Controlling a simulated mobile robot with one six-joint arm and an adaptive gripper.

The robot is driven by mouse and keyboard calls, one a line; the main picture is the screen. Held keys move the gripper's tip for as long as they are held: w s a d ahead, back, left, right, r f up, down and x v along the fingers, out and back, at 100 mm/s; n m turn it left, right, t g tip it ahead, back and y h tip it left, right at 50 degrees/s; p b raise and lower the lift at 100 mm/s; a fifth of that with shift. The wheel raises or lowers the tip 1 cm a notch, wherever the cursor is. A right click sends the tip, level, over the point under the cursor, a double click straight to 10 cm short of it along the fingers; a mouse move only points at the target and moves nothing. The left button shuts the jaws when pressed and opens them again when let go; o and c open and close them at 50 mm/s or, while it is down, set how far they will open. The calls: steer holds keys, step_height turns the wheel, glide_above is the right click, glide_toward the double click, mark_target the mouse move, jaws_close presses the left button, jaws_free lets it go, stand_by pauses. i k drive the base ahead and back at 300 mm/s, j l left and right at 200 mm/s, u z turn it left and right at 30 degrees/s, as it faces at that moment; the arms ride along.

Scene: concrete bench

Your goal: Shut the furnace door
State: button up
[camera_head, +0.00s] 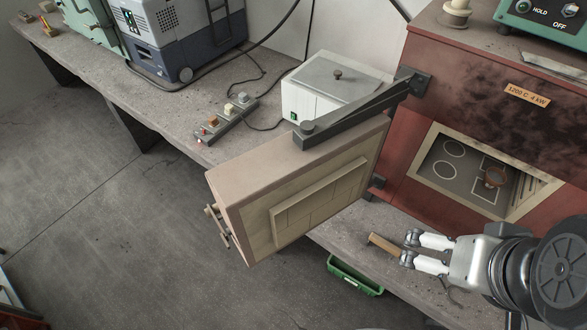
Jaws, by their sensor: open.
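The furnace (395,165) is a dark red box on the right of the bench, with its square chamber opening facing me. Its door (250,185) is swung wide open to the left, hanging out past the bench edge on a dark hinge arm (350,117). The door's pale brick inner face shows, and its handle (218,226) is at the far left end.
A tan block (383,245) lies on the bench by my fingertips. A green bin (353,275) is below the bench edge. A white lidded box (325,85), a switch strip (228,118) and a grey-blue machine (180,40) stand behind the door. Open floor lies left.

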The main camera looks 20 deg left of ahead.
mark_target(270, 196)
steer(key=u, duration=1)
steer(key=j+u, duration=0.4)
steer(key=i+j+u, duration=0.2)
steer(key=j+u, duration=0.2)
steer(key=j, duration=0.15)
steer(key=i+l, duration=0.3)
steer(key=i, duration=0.15)
